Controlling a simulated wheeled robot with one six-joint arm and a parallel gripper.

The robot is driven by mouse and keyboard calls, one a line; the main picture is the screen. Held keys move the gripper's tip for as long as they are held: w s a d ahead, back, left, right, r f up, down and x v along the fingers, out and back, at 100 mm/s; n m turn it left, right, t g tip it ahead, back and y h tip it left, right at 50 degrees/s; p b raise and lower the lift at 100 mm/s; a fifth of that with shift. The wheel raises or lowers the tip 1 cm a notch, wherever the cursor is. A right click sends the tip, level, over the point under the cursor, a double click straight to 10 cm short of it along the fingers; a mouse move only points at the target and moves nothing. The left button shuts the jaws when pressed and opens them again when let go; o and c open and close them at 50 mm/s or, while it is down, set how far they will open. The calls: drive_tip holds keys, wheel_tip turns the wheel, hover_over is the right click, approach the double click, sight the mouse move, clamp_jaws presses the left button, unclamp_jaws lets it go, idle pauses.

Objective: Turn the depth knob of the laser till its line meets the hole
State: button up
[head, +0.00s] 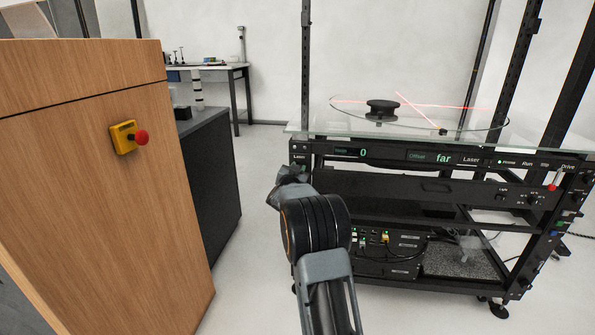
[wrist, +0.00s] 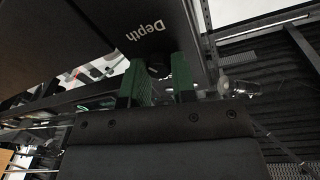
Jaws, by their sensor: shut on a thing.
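My gripper (head: 291,176) is at the left end of the rack's front panel, and its arm hides the knob in the head view. In the wrist view its green fingers (wrist: 160,82) stand either side of the dark depth knob (wrist: 158,69), shut on it, beside the label "Depth". The panel display (head: 400,156) reads "0" and, after "Offset", "far". Red laser lines (head: 412,105) cross on the glass turntable (head: 350,116) by its black hub (head: 381,108). I cannot make out the hole.
A wooden cabinet (head: 90,200) with a yellow and red stop button (head: 130,137) stands at the left. The rack's lower shelf (head: 460,262) holds cabled equipment. A bench (head: 215,68) stands at the back. Bare floor lies between cabinet and rack.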

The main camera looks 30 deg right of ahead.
drive_tip(key=shift+f, duration=0.1)
drive_tip(key=o, duration=0.9)
drive_tip(key=shift+o, duration=0.2)
drive_tip(key=p+v, duration=0.3)
drive_tip(key=v, duration=1.1)
drive_tip(key=shift+w, duration=0.1)
